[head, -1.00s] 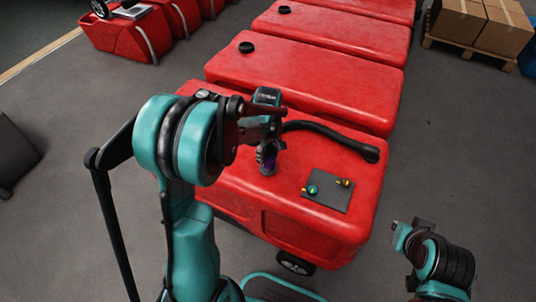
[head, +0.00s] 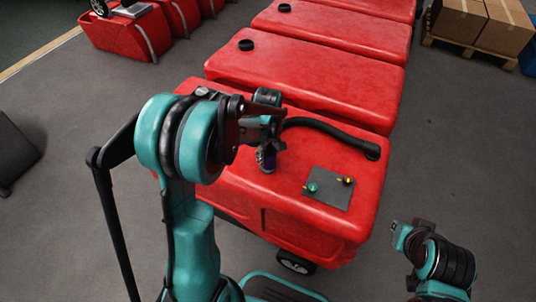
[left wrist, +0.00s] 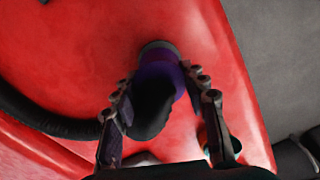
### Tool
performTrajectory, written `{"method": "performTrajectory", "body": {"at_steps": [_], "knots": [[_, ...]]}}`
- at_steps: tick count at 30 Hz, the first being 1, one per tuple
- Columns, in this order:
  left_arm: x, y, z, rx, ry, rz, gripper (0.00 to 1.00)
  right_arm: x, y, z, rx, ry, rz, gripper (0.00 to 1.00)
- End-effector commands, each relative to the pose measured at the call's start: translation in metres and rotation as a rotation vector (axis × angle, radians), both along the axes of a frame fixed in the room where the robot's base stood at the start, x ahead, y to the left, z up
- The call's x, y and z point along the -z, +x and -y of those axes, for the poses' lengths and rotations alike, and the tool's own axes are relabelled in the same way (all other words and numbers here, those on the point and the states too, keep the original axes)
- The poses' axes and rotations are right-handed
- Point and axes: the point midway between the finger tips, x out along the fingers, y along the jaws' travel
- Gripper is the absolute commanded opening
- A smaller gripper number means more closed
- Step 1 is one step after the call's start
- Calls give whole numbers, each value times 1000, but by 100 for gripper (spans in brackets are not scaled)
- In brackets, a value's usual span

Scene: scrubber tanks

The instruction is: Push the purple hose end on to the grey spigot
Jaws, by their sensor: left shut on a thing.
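My left gripper (head: 267,150) is shut on the black hose (head: 335,134) just above its purple end (head: 268,165), over the top of the near red tank. In the left wrist view the fingers (left wrist: 161,88) lie on either side of the hose, with the purple end (left wrist: 160,71) pointing down at the tank. A grey ring, seemingly the grey spigot (left wrist: 158,45), shows at the far rim of the purple end. I cannot tell how far the two overlap.
The near red tank (head: 300,222) has a dark panel (head: 327,188) with small valves on top, right of the gripper. The hose's other end joins the tank at right. More red tanks (head: 310,75) stand behind. Boxes on a pallet (head: 480,20) are far right.

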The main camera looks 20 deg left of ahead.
Motion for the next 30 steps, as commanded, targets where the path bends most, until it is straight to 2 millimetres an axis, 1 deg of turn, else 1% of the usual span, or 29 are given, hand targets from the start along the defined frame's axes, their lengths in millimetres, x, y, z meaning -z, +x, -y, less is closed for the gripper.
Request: {"method": "performTrajectory", "body": {"at_steps": [14,15,17,18,24,25,26,27,30], "knots": [[16,0,0,0,0,0,14,13,0,0,0,0,0,0],[17,0,0,0,0,0,46,13,0,0,0,0,0,0],[16,0,0,0,0,0,62,12,0,0,0,0,0,0],[15,0,0,0,0,0,67,12,0,0,0,0,0,0],[15,0,0,0,0,0,67,12,0,0,0,0,0,0],[15,0,0,0,0,0,70,12,0,0,0,0,0,0],[15,0,0,0,0,0,78,12,0,0,0,0,0,0],[15,0,0,0,0,0,83,12,0,0,0,0,0,0],[15,0,0,0,0,0,83,12,0,0,0,0,0,0]]}}
